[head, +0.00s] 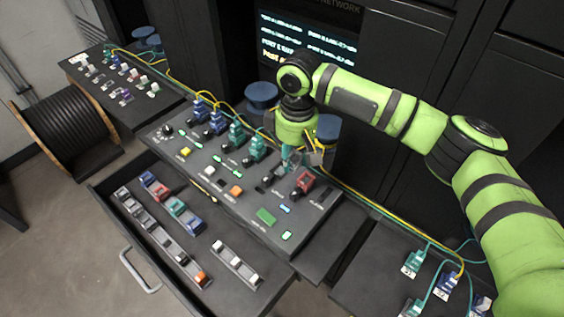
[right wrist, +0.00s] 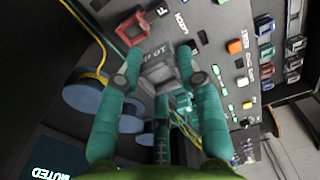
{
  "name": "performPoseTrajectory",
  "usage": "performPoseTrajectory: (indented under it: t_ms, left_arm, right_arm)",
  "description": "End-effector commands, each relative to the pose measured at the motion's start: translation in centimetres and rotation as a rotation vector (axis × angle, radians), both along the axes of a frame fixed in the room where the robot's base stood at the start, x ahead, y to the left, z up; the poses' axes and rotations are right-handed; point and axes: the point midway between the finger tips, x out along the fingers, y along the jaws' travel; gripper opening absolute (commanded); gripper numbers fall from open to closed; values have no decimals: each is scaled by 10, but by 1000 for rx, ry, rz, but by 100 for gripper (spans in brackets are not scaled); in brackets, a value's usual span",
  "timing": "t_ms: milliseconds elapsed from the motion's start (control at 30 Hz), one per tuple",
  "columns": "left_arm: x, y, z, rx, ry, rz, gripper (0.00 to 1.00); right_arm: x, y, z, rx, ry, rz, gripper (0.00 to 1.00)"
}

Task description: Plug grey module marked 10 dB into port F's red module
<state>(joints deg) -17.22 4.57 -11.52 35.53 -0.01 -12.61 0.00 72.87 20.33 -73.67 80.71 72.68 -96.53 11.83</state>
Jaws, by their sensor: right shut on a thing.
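My right gripper (head: 305,155) comes down over the right part of the black console (head: 175,147). The grey module (head: 316,158) shows small beside the fingers in the head view. A red module (head: 304,182) stands on the console just in front of the gripper; it also shows in the right wrist view (right wrist: 130,30), apart from the grey module. My left gripper is not in view.
An open drawer (head: 125,252) in front holds rows of small modules. Blue and teal plugs with yellow and green cables (head: 215,120) stand along the console's back. Blue round posts (head: 262,92) rise behind. A side shelf (head: 375,275) with more plugs is at right.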

Motion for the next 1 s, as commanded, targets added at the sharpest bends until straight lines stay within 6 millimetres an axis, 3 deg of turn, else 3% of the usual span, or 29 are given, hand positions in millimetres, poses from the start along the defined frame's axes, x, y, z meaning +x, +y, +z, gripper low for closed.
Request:
performPoseTrajectory:
  t_ms: [400,1000]
  left_arm:
    - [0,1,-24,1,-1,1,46]
    - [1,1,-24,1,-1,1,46]
  right_arm:
    - [13,-40,-3,-1,-1,-3,13]
    - [13,-37,-57,1,1,-1,13]
